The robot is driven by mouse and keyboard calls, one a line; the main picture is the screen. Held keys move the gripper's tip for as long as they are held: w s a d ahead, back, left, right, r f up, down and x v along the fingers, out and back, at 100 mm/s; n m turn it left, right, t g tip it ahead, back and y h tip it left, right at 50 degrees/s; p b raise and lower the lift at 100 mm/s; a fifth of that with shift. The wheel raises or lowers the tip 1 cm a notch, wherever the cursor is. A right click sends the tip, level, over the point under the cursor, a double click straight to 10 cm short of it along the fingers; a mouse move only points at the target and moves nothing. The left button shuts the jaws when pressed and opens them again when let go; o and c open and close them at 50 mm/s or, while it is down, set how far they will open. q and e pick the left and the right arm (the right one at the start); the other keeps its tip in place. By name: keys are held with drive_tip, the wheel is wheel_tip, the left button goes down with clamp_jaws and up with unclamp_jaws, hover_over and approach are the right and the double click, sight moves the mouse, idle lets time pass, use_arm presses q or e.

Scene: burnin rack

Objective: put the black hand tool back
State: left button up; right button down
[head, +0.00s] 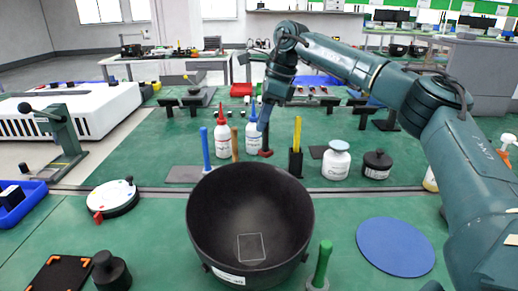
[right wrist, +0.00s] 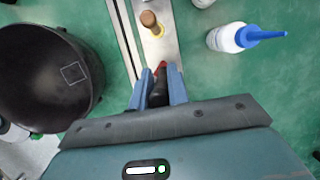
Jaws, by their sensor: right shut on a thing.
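My right gripper (head: 266,122) is shut on the black hand tool (head: 266,142), a dark upright shaft with a red lower end, behind the black pot's rim. In the right wrist view the tool (right wrist: 158,92) sits between the blue fingers of the gripper (right wrist: 160,88), its red tip pointing away from the palm. A grey metal strip (right wrist: 165,55) runs just beyond the tip; I cannot tell whether the tip touches it. A brown-handled tool (right wrist: 150,22) stands in the strip and also shows in the head view (head: 234,142). My left gripper is not in view.
The large black pot (head: 208,215) stands in front of the tools. A blue-handled tool (head: 206,150) and a yellow-handled tool (head: 297,135) stand to either side. The red-capped bottle (head: 222,140) and blue-capped bottle (head: 252,142) stand close behind. A white jar (head: 336,162) is to the right.

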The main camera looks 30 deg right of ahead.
wheel_tip(320, 180, down, 6)
drive_tip(key=shift+a+r+b, duration=0.1)
drive_tip(key=shift+r+b, duration=0.05)
drive_tip(key=shift+b, duration=0.25)
drive_tip(key=c, duration=1.3)
unclamp_jaws()
drive_tip(key=shift+c, duration=0.2)
drive_tip(key=p+v, duration=0.2)
drive_tip(key=v, duration=1)
drive_tip(key=shift+w, duration=0.1)
